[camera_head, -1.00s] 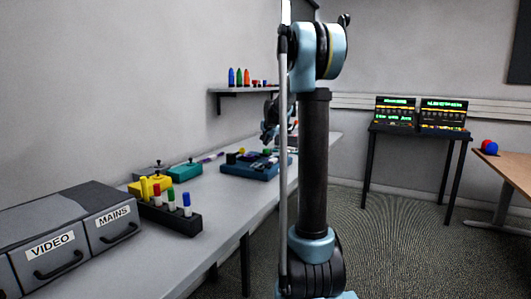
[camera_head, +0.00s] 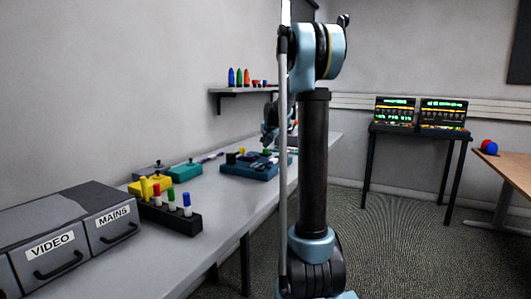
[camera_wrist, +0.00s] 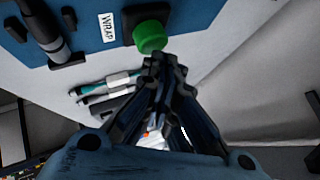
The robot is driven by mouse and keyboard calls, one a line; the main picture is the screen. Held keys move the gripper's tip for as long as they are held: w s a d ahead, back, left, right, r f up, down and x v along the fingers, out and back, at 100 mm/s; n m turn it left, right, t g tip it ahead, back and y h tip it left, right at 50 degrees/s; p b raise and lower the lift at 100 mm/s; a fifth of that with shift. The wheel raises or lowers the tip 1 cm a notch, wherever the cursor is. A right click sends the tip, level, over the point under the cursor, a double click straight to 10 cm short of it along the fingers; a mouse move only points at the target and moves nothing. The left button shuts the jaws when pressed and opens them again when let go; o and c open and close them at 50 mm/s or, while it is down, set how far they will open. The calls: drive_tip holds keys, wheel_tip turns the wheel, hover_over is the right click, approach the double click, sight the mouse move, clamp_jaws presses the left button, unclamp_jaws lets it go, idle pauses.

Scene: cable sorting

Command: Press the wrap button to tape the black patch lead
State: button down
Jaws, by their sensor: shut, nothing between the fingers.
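The green wrap button (camera_wrist: 150,37) is a round cap in a black housing on the blue wrapping station, beside a white "WRAP" label (camera_wrist: 107,27) in the wrist view. My gripper (camera_wrist: 165,62) is shut and empty, its fingertips close beside the button; I cannot tell if they touch it. A dark cylinder with a grey band (camera_wrist: 48,35) lies in black holders on the station at upper left; I cannot tell if it is the black patch lead. In the head view the blue station (camera_head: 250,172) sits on the bench, with my gripper (camera_head: 268,140) just above it.
A black rack with coloured pegs (camera_head: 172,216), a teal box (camera_head: 184,171) and grey drawers labelled VIDEO and MAINS (camera_head: 75,240) stand on the bench (camera_head: 215,205). A wall shelf (camera_head: 245,91) holds small coloured items. Teal and black items (camera_wrist: 108,88) lie beside the station.

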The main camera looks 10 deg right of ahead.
drive_tip(key=shift+f, duration=0.5)
idle(0.5)
drive_tip(key=shift+r, duration=1.1)
wheel_tip(320, 180, up, 6)
idle(0.5)
drive_tip(key=shift+s, duration=0.1)
idle(0.4)
